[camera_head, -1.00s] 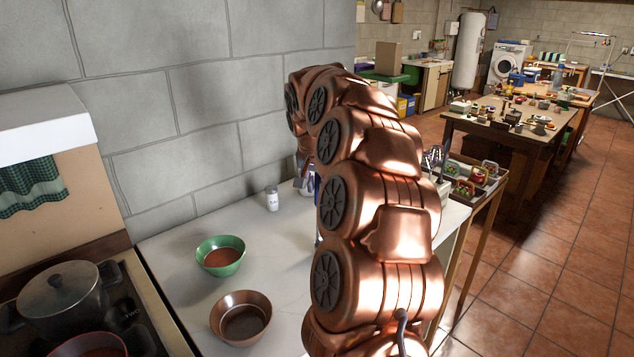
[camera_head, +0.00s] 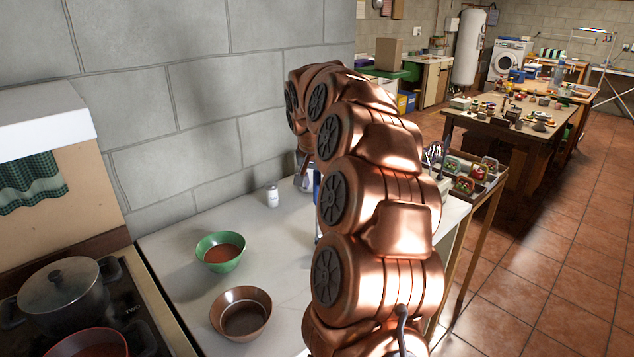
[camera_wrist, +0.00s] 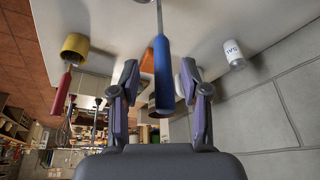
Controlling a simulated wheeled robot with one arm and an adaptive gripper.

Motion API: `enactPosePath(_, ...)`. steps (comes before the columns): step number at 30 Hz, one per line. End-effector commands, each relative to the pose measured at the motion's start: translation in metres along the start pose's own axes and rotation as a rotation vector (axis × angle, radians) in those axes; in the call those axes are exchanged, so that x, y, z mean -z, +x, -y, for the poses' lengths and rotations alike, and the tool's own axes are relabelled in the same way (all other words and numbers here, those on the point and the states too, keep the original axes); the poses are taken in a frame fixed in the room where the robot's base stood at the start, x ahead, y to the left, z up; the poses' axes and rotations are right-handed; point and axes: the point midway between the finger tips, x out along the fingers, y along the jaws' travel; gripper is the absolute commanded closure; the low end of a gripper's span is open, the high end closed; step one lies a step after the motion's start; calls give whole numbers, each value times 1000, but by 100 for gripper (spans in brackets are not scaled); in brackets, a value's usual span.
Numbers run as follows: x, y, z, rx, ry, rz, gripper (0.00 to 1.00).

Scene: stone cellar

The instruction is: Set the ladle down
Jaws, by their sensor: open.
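A blue-handled utensil with a thin metal shaft (camera_wrist: 162,70), which looks like the ladle, shows in the wrist view. Its handle lies between the fingers of my gripper (camera_wrist: 159,82), which is open with a gap on either side of the handle. The utensil's far end runs out of the top of the picture, so its bowl is not clear. In the head view my arm hides the gripper, and only a narrow blue strip (camera_head: 317,188) shows beside it, over the white counter (camera_head: 185,280).
A green bowl (camera_head: 221,251), a brown bowl (camera_head: 241,314) and a white shaker (camera_head: 272,195) stand on the counter. A lidded pot (camera_head: 64,297) is on the stove at left. A yellow cup (camera_wrist: 75,46) and a red handle (camera_wrist: 61,93) show in the wrist view.

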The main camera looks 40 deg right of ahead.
Motion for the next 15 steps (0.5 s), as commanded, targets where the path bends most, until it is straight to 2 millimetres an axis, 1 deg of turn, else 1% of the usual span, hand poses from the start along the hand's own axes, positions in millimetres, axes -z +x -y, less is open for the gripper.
enactPosePath(3, 1, -4, 0, 1, 0, -1, 54)
enactPosePath(5, 2, -11, 1, 2, 1, -6, 54)
enactPosePath(15, 1, -68, 1, 3, 1, -6, 54)
